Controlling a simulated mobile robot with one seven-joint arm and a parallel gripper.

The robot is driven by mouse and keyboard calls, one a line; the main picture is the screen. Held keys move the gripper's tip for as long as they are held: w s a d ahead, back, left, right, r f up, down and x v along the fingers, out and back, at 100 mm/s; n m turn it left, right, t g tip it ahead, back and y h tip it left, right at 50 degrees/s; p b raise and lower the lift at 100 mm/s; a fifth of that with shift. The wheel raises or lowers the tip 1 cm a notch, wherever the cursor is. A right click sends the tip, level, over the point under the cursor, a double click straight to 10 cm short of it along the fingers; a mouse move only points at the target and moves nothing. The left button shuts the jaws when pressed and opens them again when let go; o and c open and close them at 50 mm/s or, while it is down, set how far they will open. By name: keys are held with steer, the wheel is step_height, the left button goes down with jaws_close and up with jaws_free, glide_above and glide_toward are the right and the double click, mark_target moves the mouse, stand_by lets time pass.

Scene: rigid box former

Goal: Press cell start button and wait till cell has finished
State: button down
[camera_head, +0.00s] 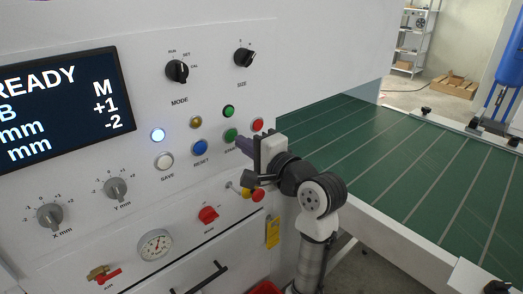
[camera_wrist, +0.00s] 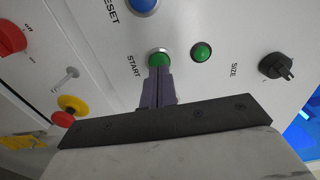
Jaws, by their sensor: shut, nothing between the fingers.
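The green START button (camera_head: 230,135) is on the white control panel, right of the blue RESET button (camera_head: 200,147). My gripper (camera_head: 238,141) is shut and empty, its purple fingers pointing at the panel by the START button. In the wrist view the fingertips (camera_wrist: 159,69) overlap the lower edge of the START button (camera_wrist: 159,56). I cannot tell whether they touch or press it. The display (camera_head: 60,107) reads READY, with M, +1 and -2. A round lamp (camera_head: 158,135) glows bluish white. The small green light (camera_wrist: 202,52) beside START looks unlit.
A red button (camera_head: 258,125) is close to my gripper. A red and yellow emergency stop (camera_wrist: 65,114) and yellow tag (camera_head: 273,232) are below. MODE (camera_head: 177,71) and SIZE (camera_head: 244,58) knobs are above. A green conveyor (camera_head: 400,160) extends to the right.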

steer(key=shift+x, duration=0.95)
